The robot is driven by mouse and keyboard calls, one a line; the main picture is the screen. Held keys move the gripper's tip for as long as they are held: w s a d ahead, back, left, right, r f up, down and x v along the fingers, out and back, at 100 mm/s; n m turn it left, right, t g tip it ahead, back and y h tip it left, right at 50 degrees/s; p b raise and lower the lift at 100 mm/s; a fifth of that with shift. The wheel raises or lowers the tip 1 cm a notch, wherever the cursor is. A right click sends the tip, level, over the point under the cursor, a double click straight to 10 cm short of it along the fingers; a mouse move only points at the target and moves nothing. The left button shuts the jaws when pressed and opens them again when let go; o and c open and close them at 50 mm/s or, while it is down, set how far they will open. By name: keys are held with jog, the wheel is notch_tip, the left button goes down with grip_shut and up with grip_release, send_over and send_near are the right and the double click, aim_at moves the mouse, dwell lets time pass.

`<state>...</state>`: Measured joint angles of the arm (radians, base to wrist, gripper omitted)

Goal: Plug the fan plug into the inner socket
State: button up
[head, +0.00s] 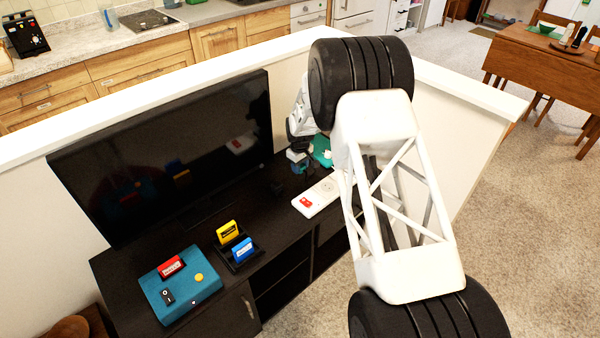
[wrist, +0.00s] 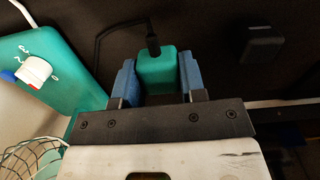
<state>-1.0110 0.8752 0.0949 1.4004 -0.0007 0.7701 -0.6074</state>
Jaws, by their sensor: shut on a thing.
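My gripper (wrist: 157,80) is shut on the green fan plug (wrist: 156,68), with one blue finger pad on each side. A black cable (wrist: 121,27) runs from the plug's far end off to the left. In the head view my gripper (head: 298,158) is above the back right of the dark cabinet, and the plug is too small to make out. The white power strip (head: 318,196), with a red switch and round sockets, lies on the cabinet to the front right of my gripper. Part of it is behind my arm. The strip does not show in the wrist view.
The green fan base (wrist: 45,62) with a white-and-red knob stands close left of my gripper; it also shows in the head view (head: 322,152). A television (head: 170,155) stands left. A dark block (wrist: 262,45) lies right. A teal box (head: 180,285) sits front left.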

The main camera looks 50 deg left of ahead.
jog(key=shift+r, duration=2.35)
jog(key=shift+d, duration=0.1)
send_over(327, 187)
jog(key=shift+w+r+m, duration=0.1)
jog(key=shift+r+m, duration=0.15)
jog(key=shift+m, duration=0.05)
jog(key=shift+f, duration=0.3)
jog(key=shift+f, duration=2.6)
jog(key=shift+f, duration=0.6)
jog(key=o, duration=1)
jog(key=shift+c, duration=0.2)
